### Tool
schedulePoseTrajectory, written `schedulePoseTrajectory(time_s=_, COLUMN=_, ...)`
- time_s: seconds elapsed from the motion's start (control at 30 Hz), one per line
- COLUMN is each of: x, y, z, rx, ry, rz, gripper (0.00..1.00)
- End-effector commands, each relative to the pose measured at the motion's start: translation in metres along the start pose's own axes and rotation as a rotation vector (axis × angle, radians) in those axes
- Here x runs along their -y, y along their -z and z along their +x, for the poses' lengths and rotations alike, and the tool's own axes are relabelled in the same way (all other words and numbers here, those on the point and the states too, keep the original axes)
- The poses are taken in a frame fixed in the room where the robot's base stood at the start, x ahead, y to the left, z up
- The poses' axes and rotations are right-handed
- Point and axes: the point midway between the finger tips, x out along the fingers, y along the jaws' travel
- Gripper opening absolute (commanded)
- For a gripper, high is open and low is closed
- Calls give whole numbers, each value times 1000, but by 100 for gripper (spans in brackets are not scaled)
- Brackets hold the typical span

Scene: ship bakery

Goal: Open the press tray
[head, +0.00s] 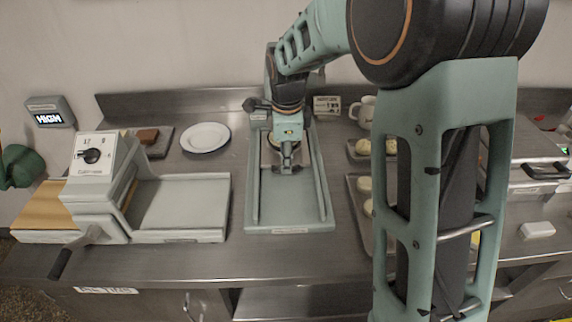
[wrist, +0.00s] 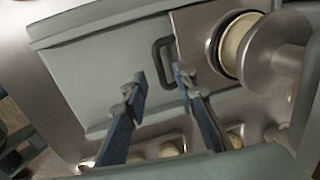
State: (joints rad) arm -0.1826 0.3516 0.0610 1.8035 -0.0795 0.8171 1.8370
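The press (head: 316,200) stands at mid-counter in the head view, a long grey-green base with raised side rails. In the wrist view a flat grey-green panel (wrist: 95,75), seemingly part of it, carries a dark U-shaped handle (wrist: 157,58). A steel plate with a round metal press head (wrist: 272,48) lies beside the handle; something cream-coloured shows at its rim. My gripper (head: 286,168) points down over the press; in the wrist view (wrist: 160,76) its fingers are apart, one toward each side of the handle. I cannot tell whether they touch it.
A machine with a dial (head: 92,156) and flat bed stands left. A white plate (head: 205,137) lies behind it. Trays with pale dough pieces (head: 365,186) sit close on the right, partly hidden by my arm. A mug (head: 363,112) stands at the back. The counter front is clear.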

Motion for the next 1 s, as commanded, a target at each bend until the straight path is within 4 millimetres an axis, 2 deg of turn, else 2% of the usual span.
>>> schedulePoseTrajectory(time_s=0.1, x=-1, y=0, z=18, rx=-1, ry=-2, rz=-1, gripper=26)
schedulePoseTrajectory(time_s=0.2, x=0, y=0, z=26, rx=-1, ry=-1, rz=-1, gripper=26)
schedulePoseTrajectory(time_s=0.57, x=0, y=0, z=30, rx=-1, ry=1, rz=-1, gripper=26)
schedulePoseTrajectory(time_s=0.8, x=0, y=0, z=30, rx=-1, ry=1, rz=-1, gripper=0)
schedulePoseTrajectory(time_s=1.0, x=0, y=0, z=30, rx=0, ry=1, rz=-1, gripper=0)
